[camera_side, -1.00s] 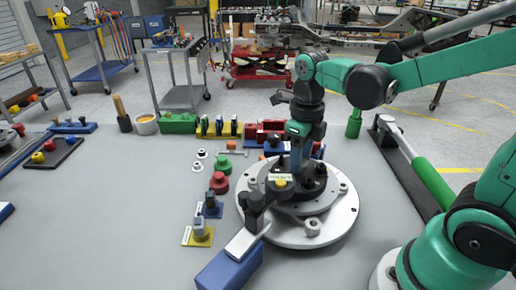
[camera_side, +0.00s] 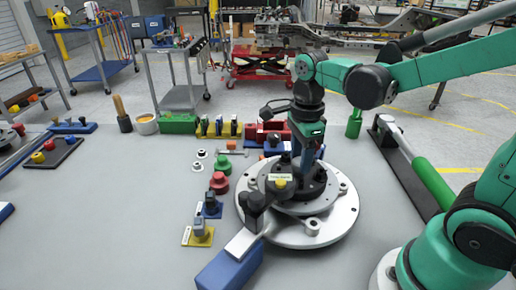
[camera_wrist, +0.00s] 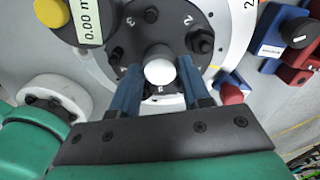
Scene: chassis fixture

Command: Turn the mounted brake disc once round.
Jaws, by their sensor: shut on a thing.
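The brake disc is a wide silver disc (camera_side: 335,228) lying flat on the bench, with a dark hub (camera_side: 318,188) on it. In the wrist view the grey numbered disc face (camera_wrist: 236,30) fills the upper middle, with dark nuts around it. My gripper (camera_side: 304,172) points down over the hub. In the wrist view its blue fingers (camera_wrist: 160,80) are shut on a dark round post with a pale rounded end (camera_wrist: 159,72), standing up from the hub. The fingertips' contact is partly hidden in the side view.
A gauge with a yellow button (camera_side: 280,183) and a 0.00 display (camera_wrist: 90,22) stands close beside my fingers. A black bracket with a blue base (camera_side: 228,268) reaches the disc's front left. Coloured parts (camera_side: 218,182) stand left. A green-handled lever (camera_side: 432,183) lies right.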

